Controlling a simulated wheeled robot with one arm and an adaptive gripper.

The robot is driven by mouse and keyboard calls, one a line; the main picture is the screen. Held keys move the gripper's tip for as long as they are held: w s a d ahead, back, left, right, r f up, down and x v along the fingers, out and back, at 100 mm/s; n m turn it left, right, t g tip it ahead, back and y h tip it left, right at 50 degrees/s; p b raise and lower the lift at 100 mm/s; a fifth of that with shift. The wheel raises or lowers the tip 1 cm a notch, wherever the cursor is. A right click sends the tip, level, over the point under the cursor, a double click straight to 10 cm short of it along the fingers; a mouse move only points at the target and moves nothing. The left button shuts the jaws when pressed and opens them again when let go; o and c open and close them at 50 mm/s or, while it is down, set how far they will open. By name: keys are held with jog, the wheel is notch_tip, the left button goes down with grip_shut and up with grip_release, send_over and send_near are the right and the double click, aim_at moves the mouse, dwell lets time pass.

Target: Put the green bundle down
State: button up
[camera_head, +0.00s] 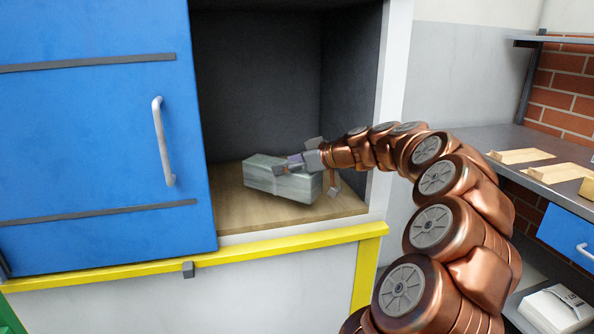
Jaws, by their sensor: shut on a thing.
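The green bundle (262,181) is a pale green, strapped block inside the open cabinet compartment (230,215). It is at or just above the wooden floor of the compartment; I cannot tell whether it bears fully on it. My gripper (290,165) reaches in from the right and is shut on the bundle, with its fingers across the top and right end. The far side of the bundle is hidden.
A blue sliding door (90,130) with a handle covers the left of the cabinet. A yellow rail (280,243) runs below the opening. A grey workbench (475,140) with wooden pieces stands at right. A white bundle (555,310) lies at lower right. The compartment has free room above and behind the bundle.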

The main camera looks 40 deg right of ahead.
jog(key=w, duration=0.6)
jog(key=shift+w+d+f, duration=0.15)
jog(key=shift+w+f, duration=0.05)
jog(key=shift+w, duration=0.2)
jog(key=shift+f+b, duration=0.75)
jog(key=shift+f, duration=1)
jog(key=shift+f, duration=0.1)
jog(key=o, duration=1.8)
jog(key=p+v, duration=0.1)
jog(key=v, duration=1.1)
